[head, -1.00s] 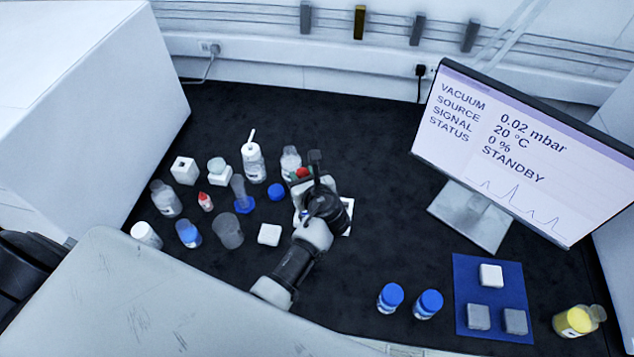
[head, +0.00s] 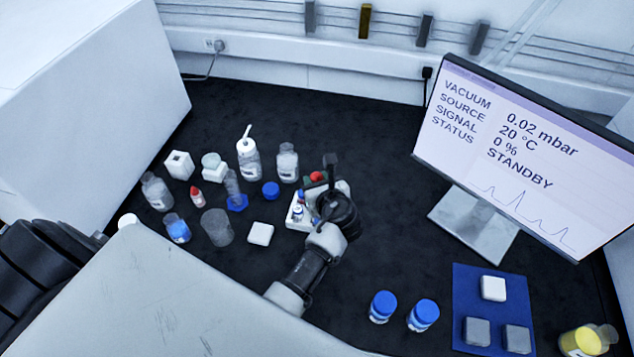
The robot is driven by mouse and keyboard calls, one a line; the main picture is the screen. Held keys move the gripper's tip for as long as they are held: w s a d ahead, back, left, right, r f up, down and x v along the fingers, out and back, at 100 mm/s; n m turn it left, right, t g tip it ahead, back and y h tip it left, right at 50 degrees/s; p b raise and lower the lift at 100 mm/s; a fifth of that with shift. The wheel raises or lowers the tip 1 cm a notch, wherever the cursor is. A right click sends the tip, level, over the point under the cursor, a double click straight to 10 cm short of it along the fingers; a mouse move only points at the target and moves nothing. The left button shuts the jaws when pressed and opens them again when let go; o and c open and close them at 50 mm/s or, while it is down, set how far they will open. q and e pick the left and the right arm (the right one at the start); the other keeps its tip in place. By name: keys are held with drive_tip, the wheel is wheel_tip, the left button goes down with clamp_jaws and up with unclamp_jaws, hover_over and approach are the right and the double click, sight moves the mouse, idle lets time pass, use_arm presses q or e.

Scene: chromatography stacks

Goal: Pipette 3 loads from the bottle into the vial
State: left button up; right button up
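My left gripper (head: 333,190) hangs over the mat at the right end of the glassware; its dark wrist hides its fingertips. A small red piece (head: 317,177) shows beside it; I cannot tell whether it is held. Just left of the gripper, a white holder (head: 294,224) carries small vials (head: 298,211) with blue on them, partly covered by the wrist. A clear bottle (head: 287,164) stands behind the holder. A small bottle with blue contents (head: 178,230) stands at the left. I cannot tell which one the task means. No pipette is clearly seen. My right gripper is not in view.
A white-topped wash bottle (head: 248,163), a beaker (head: 217,228), a blue cap (head: 271,190) and a white block (head: 260,234) crowd the left. Two blue-capped jars (head: 383,306) stand in front. A monitor (head: 500,150) stands right. The dark mat is clear behind the gripper.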

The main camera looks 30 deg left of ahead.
use_arm(q)
drive_tip(key=shift+f, duration=0.3)
drive_tip(key=shift+r, duration=0.15)
drive_tip(key=shift+p, duration=0.35)
idle(0.4)
drive_tip(key=shift+p, duration=0.4)
drive_tip(key=c, duration=0.5)
drive_tip(key=shift+c, duration=0.2)
idle(0.9)
